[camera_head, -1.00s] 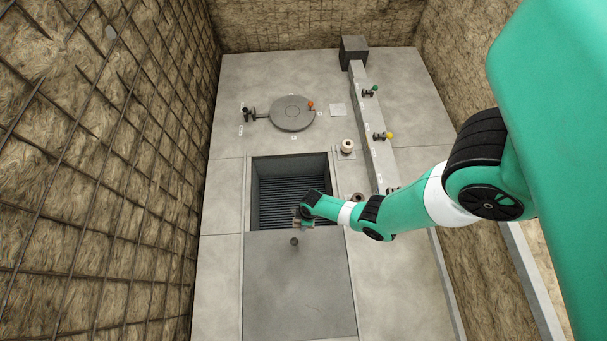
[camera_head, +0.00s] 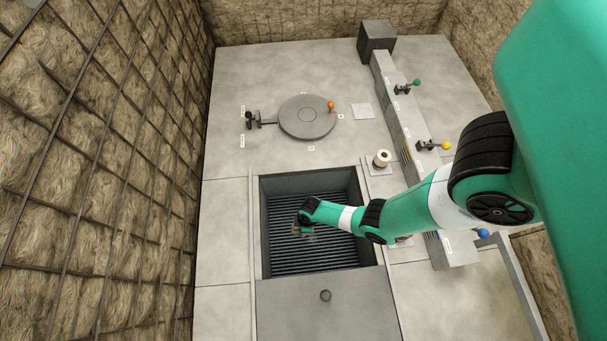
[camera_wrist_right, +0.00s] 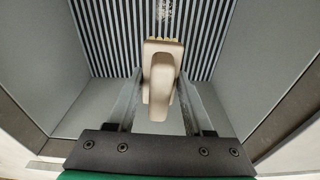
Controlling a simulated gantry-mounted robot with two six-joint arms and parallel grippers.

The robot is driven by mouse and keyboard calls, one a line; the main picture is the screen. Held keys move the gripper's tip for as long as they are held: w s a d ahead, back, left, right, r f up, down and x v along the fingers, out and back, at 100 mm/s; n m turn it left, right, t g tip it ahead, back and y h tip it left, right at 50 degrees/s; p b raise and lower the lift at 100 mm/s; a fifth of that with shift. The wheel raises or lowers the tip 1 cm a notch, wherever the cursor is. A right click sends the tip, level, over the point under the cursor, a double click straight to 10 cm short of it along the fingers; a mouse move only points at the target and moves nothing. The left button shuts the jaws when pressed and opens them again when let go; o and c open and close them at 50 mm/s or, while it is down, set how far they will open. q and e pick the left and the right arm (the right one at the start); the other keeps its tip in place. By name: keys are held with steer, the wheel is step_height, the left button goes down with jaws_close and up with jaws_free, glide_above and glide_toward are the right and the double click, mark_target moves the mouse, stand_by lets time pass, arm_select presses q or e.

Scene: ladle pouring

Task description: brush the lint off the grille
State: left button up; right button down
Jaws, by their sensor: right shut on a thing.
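The grille (camera_head: 335,255), dark parallel bars, lies at the bottom of a square recess in the floor. It also shows in the wrist view (camera_wrist_right: 105,35). My right gripper (camera_head: 305,230) is over the recess, left of its middle. In the wrist view its fingers (camera_wrist_right: 160,95) are shut on a beige brush (camera_wrist_right: 162,62). The brush's yellowish bristles (camera_wrist_right: 160,40) point toward the grille; whether they touch it, I cannot tell. A small pale patch (camera_wrist_right: 165,10) on the bars beyond the brush may be lint. My left gripper is not in view.
Grey recess walls (camera_wrist_right: 262,60) surround the grille. A flat cover with a knob (camera_head: 325,296) borders its near side. A round lid (camera_head: 307,117), a cream spool-like item (camera_head: 382,159) and a beam with coloured-knob levers (camera_head: 400,110) stand beyond and right.

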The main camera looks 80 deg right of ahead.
arm_select(q)
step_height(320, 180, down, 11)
steer(key=b, duration=0.7)
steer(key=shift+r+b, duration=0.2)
steer(key=shift+b, duration=0.15)
arm_select(e)
step_height(320, 180, down, 11)
steer(key=a, duration=0.1)
steer(key=shift+w+a+r+n, duration=0.15)
steer(key=shift+n, duration=0.15)
arm_select(q)
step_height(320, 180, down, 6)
steer(key=b, duration=0.5)
steer(key=shift+b, duration=0.4)
arm_select(e)
step_height(320, 180, down, 6)
arm_select(q)
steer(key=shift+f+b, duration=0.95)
steer(key=shift+b, duration=0.1)
arm_select(e)
steer(key=shift+f, duration=1.05)
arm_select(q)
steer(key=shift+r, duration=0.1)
arm_select(e)
steer(key=shift+r, duration=0.1)
